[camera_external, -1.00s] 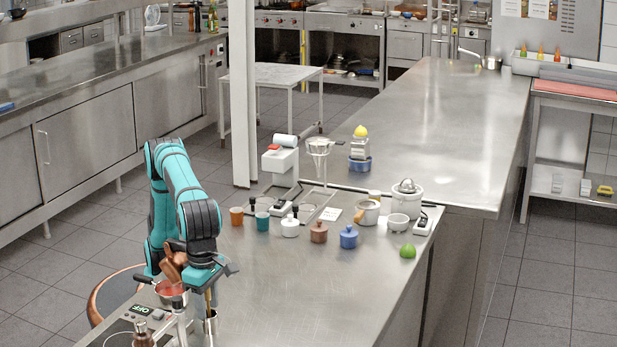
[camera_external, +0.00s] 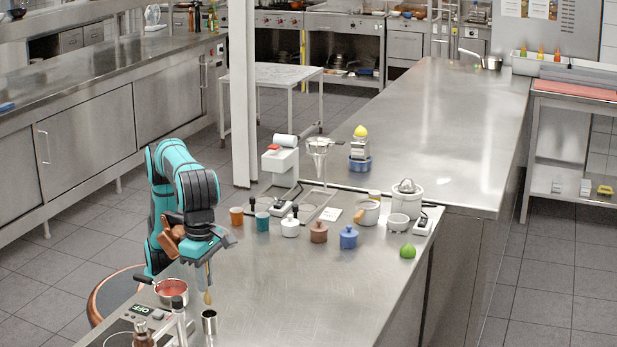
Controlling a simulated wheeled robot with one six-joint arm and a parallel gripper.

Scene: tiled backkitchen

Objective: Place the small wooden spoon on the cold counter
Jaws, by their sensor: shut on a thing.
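My gripper (camera_external: 206,264) points down over the near steel counter and is shut on the small wooden spoon (camera_external: 208,296). The spoon hangs with its rounded end down, and its upper part is hidden by the fingers. A small metal cup (camera_external: 209,323) stands upright just below the spoon; the spoon looks clear of its rim. The near steel counter (camera_external: 320,290) has a wide bare top. It meets a second, long steel counter (camera_external: 440,130) behind it. No label shows which one is the cold counter.
A saucepan with red contents (camera_external: 171,290) and a hob (camera_external: 125,335) are left of the cup. Orange (camera_external: 236,216) and teal cups, lidded pots including a blue one (camera_external: 348,237), and a green lime (camera_external: 407,251) line the near counter's back. Its middle is clear.

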